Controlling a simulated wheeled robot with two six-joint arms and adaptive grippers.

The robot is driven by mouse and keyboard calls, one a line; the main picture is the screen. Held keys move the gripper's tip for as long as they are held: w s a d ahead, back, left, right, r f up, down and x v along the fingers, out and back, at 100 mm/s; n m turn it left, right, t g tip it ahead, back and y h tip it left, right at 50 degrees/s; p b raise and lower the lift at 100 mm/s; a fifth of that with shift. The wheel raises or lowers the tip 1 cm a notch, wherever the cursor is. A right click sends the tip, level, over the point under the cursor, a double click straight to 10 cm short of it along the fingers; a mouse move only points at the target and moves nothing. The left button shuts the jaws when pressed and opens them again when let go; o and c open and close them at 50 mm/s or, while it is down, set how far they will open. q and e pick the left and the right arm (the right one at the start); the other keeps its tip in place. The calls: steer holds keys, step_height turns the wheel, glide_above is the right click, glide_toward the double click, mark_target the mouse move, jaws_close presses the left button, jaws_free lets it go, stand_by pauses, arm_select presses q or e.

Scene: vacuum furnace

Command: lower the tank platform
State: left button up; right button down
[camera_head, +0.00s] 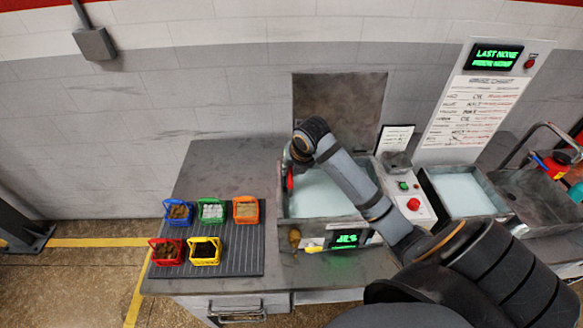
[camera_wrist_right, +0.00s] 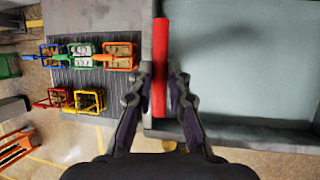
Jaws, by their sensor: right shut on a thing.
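The tank (camera_head: 318,197) is a grey metal basin of pale liquid in the worktop, below a dark wall panel. A red bar-shaped handle (camera_wrist_right: 160,45) runs along the tank's left edge in the wrist view; part of it also shows in the head view (camera_head: 290,180). My right gripper (camera_wrist_right: 160,92) is shut on the red handle, with one finger on each side. In the head view my right gripper (camera_head: 293,160) is partly hidden by its own wrist. The tank platform cannot be told apart from the tank. My left gripper is not in view.
Several coloured baskets (camera_head: 210,211) stand on a ribbed mat (camera_head: 240,262) left of the tank. A control panel (camera_head: 413,203) with green and red buttons, a second basin (camera_head: 467,194) and a sign board (camera_head: 480,95) are on the right.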

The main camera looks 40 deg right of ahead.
step_height(320, 180, down, 2)
steer(key=shift+f, duration=0.1)
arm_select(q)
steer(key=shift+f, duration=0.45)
arm_select(e)
steer(key=shift+s, duration=0.1)
steer(key=c, duration=1.3)
jaws_free()
steer(key=shift+r, duration=0.25)
steer(key=v, duration=1.1)
steer(key=shift+r, duration=0.3)
